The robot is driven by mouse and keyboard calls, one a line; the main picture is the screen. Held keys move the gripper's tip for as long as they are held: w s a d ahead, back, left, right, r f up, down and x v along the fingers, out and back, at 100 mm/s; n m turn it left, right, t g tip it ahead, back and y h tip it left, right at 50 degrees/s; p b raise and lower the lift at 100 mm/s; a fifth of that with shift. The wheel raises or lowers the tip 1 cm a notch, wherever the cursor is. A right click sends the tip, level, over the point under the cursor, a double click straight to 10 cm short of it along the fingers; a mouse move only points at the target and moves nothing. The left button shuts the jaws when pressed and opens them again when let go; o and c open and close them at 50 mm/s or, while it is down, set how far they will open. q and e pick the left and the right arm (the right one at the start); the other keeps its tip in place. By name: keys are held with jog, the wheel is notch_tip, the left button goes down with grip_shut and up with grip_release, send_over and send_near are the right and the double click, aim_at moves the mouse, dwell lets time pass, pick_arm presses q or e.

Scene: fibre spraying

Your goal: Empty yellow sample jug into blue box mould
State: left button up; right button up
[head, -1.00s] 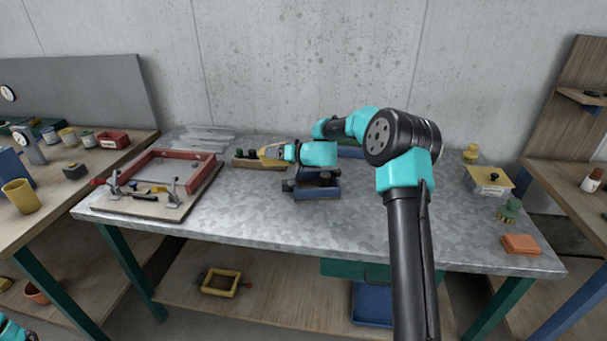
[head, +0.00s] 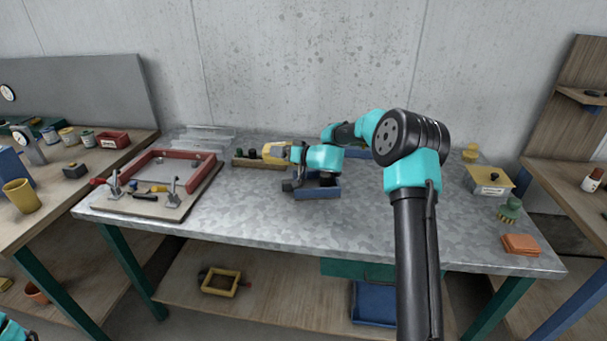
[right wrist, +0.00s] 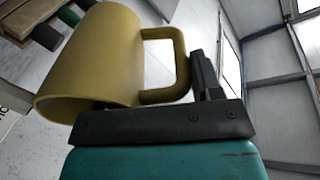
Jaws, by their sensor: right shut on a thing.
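The yellow sample jug (head: 276,151) is at the end of my right arm, above the back middle of the metal table. My right gripper (head: 297,154) is shut on it. In the right wrist view the jug (right wrist: 100,60) fills the upper left, with its handle at the dark jaws (right wrist: 195,95). Its inside and any contents are hidden, and I cannot tell its exact tilt. The blue box mould (head: 318,192) stands on the table, just in front of and below my right wrist, which partly covers it. My left gripper is out of view.
A wooden rack with small pots (head: 243,160) stands behind the jug. A red frame (head: 150,158) on a board with clamps is at the left. The front middle is clear.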

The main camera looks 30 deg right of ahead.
jog(key=shift+s+d+r, duration=0.15)
jog(key=shift+s+d, duration=0.1)
jog(key=shift+s+d+r+t+y+p, duration=0.2)
jog(key=shift+s+d+t+y, duration=0.35)
jog(key=shift+t, duration=0.45)
jog(key=shift+s+d+r+t+y+p, duration=0.1)
jog(key=shift+s+d+r+t+y, duration=0.2)
jog(key=shift+s+t+y, duration=0.45)
dwell(1.8)
jog(key=shift+w, duration=0.2)
jog(key=w+g+h, duration=0.1)
jog(key=a+f+g, duration=0.1)
jog(key=w+a+g+h, duration=0.1)
jog(key=shift+w+a+f+g+h, duration=0.1)
jog(key=shift+w+f+g+h, duration=0.05)
jog(key=shift+w+g+h, duration=0.15)
jog(key=shift+w, duration=0.1)
